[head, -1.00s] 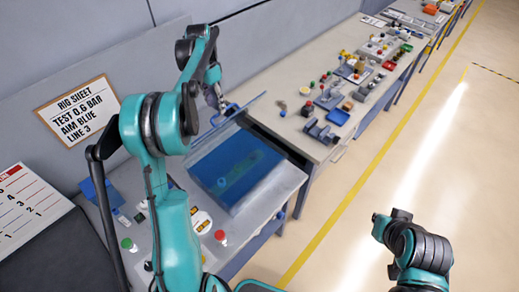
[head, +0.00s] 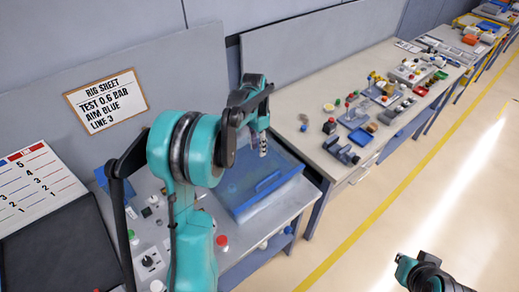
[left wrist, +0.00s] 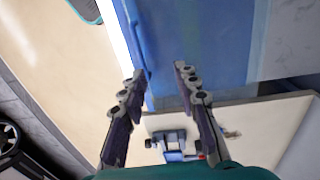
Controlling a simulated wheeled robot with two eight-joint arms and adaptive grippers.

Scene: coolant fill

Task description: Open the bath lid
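The bath (head: 250,207) is a blue rectangular tank on the near bench, right of my left arm. The see-through lid is hard to make out in the head view now, and I cannot tell its angle. My left gripper (head: 263,146) is over the back part of the bath. In the left wrist view its two fingers (left wrist: 160,72) are spread, with the blue bath (left wrist: 215,40) beyond them and nothing visibly held.
A second bench (head: 315,110) with several fixtures and parts stands beyond the bath. A grey-blue fixture (head: 341,149) lies near its edge. A red-topped jar (head: 222,242) stands in front of the bath. A rig sheet (head: 105,100) hangs on the panel.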

